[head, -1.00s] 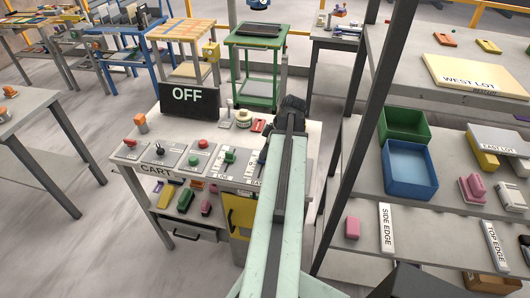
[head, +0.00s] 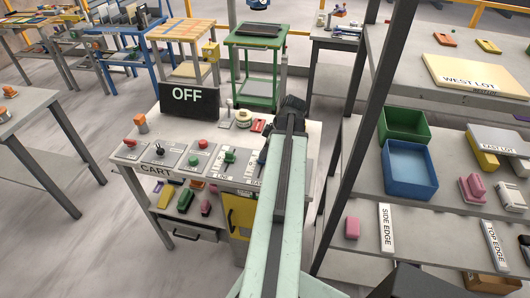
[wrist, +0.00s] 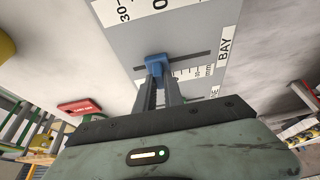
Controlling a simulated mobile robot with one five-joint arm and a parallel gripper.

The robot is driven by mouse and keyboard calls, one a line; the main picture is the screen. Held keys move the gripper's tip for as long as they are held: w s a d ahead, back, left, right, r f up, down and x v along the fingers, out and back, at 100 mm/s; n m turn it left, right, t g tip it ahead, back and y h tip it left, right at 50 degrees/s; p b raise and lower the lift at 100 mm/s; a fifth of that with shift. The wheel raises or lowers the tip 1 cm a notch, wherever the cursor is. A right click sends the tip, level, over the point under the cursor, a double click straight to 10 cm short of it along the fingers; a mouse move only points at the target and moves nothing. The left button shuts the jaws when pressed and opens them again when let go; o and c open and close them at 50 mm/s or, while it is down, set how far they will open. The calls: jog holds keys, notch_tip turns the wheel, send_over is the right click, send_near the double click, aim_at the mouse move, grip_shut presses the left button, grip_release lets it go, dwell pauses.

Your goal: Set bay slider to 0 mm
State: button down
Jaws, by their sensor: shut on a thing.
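The blue bay slider knob (wrist: 157,65) stands in a dark straight slot on a grey panel (wrist: 190,30) in the wrist view. My gripper (wrist: 158,80) is shut on the knob, with one finger on each side. The slot runs on past the knob to the right, and a shorter stretch shows to its left. A white scale strip (wrist: 190,73) lies beside the slot, partly hidden by my fingers, so I cannot read the exact setting. A white BAY label (wrist: 225,45) is to the right. In the head view my arm hides most of the slider.
The cart top (head: 150,128) carries a red button (head: 203,143), a green control (head: 230,157) and a black OFF sign (head: 190,100). A shelf with a green bin (head: 403,125) and a blue bin (head: 410,168) stands close on the right, behind a dark post.

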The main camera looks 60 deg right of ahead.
jog(key=shift+s+a, duration=0.25)
jog(key=shift+a, duration=0.35)
jog(key=shift+s+a, duration=0.2)
jog(key=shift+a, duration=0.35)
jog(key=c, duration=1.4)
grip_release()
jog(key=shift+w+d, duration=0.1)
jog(key=shift+c, duration=0.2)
jog(key=a+p+v, duration=0.1)
jog(key=p+v, duration=0.6)
jog(key=shift+d+r, duration=0.4)
jog(key=shift+d, duration=0.15)
